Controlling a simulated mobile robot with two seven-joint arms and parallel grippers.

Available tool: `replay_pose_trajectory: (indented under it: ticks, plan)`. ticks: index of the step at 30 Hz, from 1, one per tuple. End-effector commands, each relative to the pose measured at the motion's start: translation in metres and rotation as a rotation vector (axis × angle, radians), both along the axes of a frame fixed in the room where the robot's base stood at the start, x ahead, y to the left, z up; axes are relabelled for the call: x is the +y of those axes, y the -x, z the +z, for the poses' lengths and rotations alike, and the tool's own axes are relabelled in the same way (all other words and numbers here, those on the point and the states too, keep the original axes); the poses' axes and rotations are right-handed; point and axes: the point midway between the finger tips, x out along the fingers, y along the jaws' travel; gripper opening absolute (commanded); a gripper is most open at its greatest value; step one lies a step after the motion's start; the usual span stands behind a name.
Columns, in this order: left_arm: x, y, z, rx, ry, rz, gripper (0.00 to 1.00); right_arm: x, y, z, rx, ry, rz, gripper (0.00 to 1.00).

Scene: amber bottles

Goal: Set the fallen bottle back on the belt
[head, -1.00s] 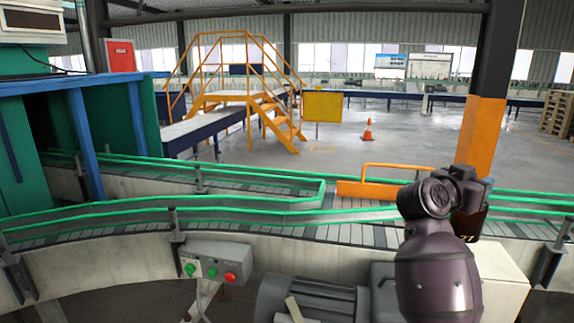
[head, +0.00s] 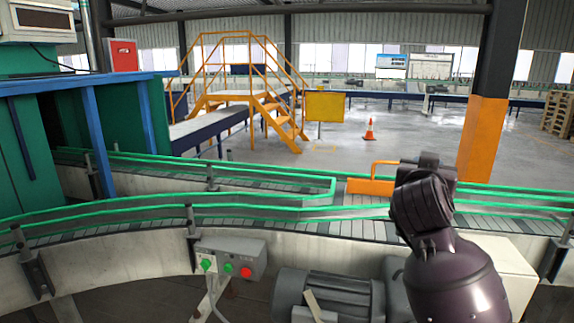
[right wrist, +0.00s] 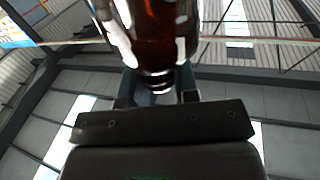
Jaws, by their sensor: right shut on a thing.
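The amber bottle (right wrist: 155,30) is in the right wrist view, brown and glossy, with its narrow ringed end toward the gripper and its far part cut off by the top edge. My right gripper (right wrist: 158,90) is shut on it, with a finger on each side of the narrow end. In the head view my right arm stands over the belt (head: 350,229) at the right, and its wrist hides the gripper and the bottle. The belt is a slatted grey conveyor between green rails. My left gripper is in neither view.
A control box (head: 230,258) with green and red buttons and a grey motor (head: 330,294) sit on the near side of the belt. An orange bracket (head: 371,186) stands at the belt's far side, and an orange-black pillar (head: 484,140) beyond.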

Motion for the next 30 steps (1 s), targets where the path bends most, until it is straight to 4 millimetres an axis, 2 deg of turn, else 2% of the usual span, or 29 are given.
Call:
replay_pose_trajectory:
  ticks: [8,12,15,19,24,30]
  plan:
    - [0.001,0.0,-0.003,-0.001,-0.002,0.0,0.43,0.05,0.028,-0.076,0.01,0.009,0.292,0.0]
    - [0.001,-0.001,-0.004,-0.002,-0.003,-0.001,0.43,0.069,0.054,-0.135,0.015,0.005,0.413,0.0]
    - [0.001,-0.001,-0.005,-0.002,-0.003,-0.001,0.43,0.077,0.076,-0.176,0.015,0.002,0.469,0.0]
    - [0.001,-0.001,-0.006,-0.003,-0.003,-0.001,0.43,0.077,0.101,-0.22,0.012,-0.001,0.502,0.0]
    - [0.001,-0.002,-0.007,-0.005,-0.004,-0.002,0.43,0.068,0.122,-0.257,0.007,0.0,0.512,0.0]
    - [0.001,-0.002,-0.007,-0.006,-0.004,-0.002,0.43,0.06,0.131,-0.273,0.002,-0.001,0.502,0.0]
